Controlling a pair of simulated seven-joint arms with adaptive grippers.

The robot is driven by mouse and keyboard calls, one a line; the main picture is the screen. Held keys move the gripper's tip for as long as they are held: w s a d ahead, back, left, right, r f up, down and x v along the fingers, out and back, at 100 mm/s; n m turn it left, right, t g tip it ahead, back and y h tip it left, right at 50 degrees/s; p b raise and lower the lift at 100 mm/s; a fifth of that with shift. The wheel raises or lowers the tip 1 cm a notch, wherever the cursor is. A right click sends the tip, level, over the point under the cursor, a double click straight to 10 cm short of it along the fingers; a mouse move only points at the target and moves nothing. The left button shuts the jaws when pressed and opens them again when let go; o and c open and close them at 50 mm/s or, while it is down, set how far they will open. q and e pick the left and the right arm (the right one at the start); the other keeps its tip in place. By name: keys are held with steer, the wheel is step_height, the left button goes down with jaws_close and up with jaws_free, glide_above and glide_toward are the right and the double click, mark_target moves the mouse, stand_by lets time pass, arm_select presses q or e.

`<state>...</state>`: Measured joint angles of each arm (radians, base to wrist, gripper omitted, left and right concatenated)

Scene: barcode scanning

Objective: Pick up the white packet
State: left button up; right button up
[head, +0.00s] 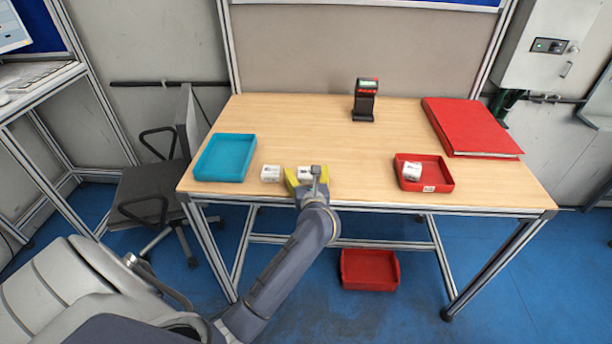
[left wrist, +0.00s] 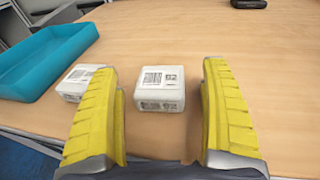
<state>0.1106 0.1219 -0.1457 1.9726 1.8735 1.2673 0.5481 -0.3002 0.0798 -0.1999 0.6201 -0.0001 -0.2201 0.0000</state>
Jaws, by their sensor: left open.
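A white packet (head: 304,172) with black barcode print sits on the table near its front edge, partly hidden by my left gripper in the head view. In the left wrist view this packet (left wrist: 160,88) lies between and just beyond the yellow fingers. My left gripper (head: 306,178) is open and empty; its fingers (left wrist: 162,110) stand on either side with gaps. A second white packet (head: 270,173) lies to the left, and in the left wrist view it (left wrist: 74,82) is partly behind the left finger. A third white packet (head: 412,171) is in the red tray (head: 440,179). My right gripper is not in view.
An empty teal tray (head: 225,158) is at the table's left. A dark scanner (head: 365,101) stands upright at the back. A red binder (head: 470,128) lies at the right. The table's middle (head: 310,130) is clear. Another red bin (head: 370,270) is on the floor.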

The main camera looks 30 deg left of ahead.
arm_select(q)
steer(key=shift+w+a, duration=0.3)
steer(key=c, duration=1.5)
